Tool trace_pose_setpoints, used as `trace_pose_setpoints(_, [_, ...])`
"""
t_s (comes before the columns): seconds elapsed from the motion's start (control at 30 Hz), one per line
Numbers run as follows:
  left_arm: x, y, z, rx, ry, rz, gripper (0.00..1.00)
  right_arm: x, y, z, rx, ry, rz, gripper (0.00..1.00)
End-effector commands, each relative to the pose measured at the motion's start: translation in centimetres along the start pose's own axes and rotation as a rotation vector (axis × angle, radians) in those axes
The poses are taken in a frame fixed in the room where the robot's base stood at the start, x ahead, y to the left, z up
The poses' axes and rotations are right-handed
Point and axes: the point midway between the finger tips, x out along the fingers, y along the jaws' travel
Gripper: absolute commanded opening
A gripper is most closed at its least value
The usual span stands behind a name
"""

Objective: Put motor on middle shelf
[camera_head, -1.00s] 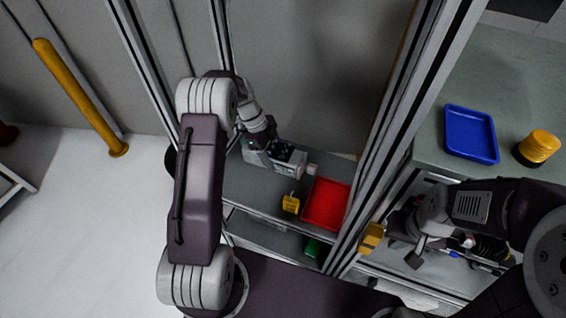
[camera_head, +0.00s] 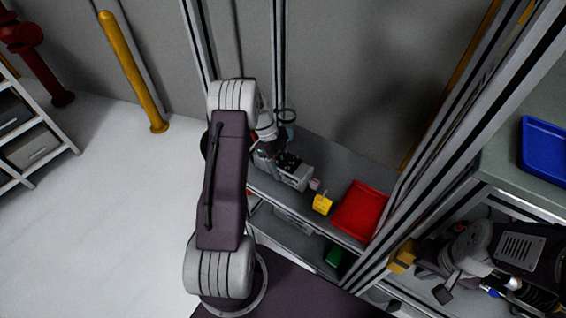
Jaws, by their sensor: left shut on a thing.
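My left gripper (camera_head: 309,180) is at the end of the arm reaching down between the frame's metal uprights, above a grey shelf (camera_head: 338,160). A grey box-like body with black spots (camera_head: 294,170) is at its end. A small pale block (camera_head: 315,185) shows at the tip; the gripper is shut on it. I cannot tell whether this block is the motor. A small yellow block (camera_head: 322,203) lies on the shelf, close beside the tip. My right gripper (camera_head: 428,282) is at the lower right, low beside another bay; its jaws are unclear.
A red tray (camera_head: 362,210) lies on the shelf right of the yellow block. A lower shelf holds a green thing (camera_head: 333,255). Metal uprights (camera_head: 425,195) stand between the bays. A blue tray (camera_head: 546,150) is on the right worktop. A yellow block (camera_head: 403,256) is near my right gripper.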

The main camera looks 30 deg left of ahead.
Motion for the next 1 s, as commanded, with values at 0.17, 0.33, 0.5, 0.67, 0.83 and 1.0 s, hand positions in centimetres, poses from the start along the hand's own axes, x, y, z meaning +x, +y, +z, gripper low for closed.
trace_pose_setpoints(0.17, [-0.1, -0.1, 0.0, 0.001, -0.001, -0.004, 0.00, 0.0, 0.0, 0.0, 0.000, 0.000, 0.000, 0.00])
trace_pose_setpoints(0.33, [0.2, -0.1, 0.1, 0.000, -0.001, -0.004, 0.00, 0.3, 0.0, 0.0, 0.000, 0.000, 0.000, 0.00])
trace_pose_setpoints(0.5, [0.2, -0.1, 0.1, 0.000, -0.001, -0.002, 0.85, 0.2, 0.0, 0.0, 0.000, 0.000, 0.000, 0.00])
trace_pose_setpoints(0.67, [0.2, -0.1, 0.1, 0.000, -0.001, -0.002, 0.85, 0.2, 0.0, 0.0, 0.000, 0.000, 0.000, 0.00])
trace_pose_setpoints(0.83, [-1.2, -0.1, 0.1, 0.000, -0.003, -0.006, 0.85, 0.1, 0.0, 0.0, 0.000, 0.000, 0.000, 0.00])
trace_pose_setpoints(1.0, [-4.8, -0.1, 0.1, 0.001, -0.003, -0.006, 0.85, 0.3, 0.0, 0.0, 0.000, 0.000, 0.000, 0.00])
